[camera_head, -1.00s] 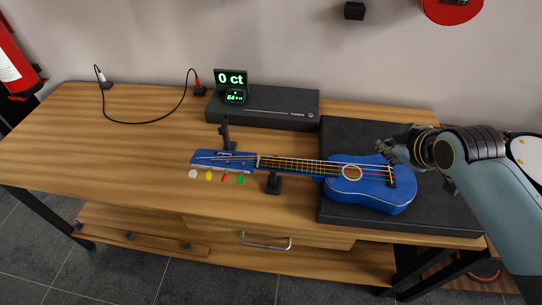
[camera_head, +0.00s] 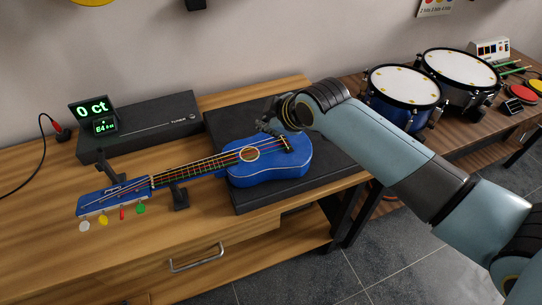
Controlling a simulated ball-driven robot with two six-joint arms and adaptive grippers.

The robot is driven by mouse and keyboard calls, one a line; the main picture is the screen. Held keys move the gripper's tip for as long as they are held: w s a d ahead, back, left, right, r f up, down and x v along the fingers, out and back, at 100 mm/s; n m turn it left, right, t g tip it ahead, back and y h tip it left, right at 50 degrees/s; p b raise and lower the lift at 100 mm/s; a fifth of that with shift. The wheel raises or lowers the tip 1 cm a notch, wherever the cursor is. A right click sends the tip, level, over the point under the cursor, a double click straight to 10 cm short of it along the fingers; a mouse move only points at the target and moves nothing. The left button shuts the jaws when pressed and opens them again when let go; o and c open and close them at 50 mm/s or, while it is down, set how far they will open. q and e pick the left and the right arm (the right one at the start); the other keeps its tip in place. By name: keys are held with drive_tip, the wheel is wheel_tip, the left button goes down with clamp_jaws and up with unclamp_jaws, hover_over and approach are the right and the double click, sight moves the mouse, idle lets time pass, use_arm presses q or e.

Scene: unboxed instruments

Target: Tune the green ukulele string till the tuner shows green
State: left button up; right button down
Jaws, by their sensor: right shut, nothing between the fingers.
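The blue ukulele (camera_head: 270,166) lies on the wooden table, its body on a black case or mat (camera_head: 300,187) and its neck toward the left on small black supports. White, yellow, red and green tuning pegs show at its headstock; the green peg (camera_head: 141,209) is the rightmost. The tuner (camera_head: 160,124) is a black box behind the neck. My left gripper is not in view.
A black cable with a red plug (camera_head: 61,132) runs off left of the tuner. The table's drawer handle (camera_head: 196,258) is at the front. Drums (camera_head: 404,86) stand on another table at the right. Wood left of the headstock is clear.

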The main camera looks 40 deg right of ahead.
drive_tip(key=b, duration=0.4)
hover_over(269, 152)
wheel_tip(269, 152, down, 4)
drive_tip(key=shift+f, duration=1)
drive_tip(key=shift+f, duration=0.15)
drive_tip(key=shift+f, duration=0.25)
drive_tip(key=shift+f+b, duration=0.3)
drive_tip(key=shift+b, duration=0.05)
idle(0.7)
drive_tip(key=shift+r, duration=0.1)
drive_tip(key=shift+r+p, duration=0.65)
drive_tip(key=shift+p, duration=0.25)
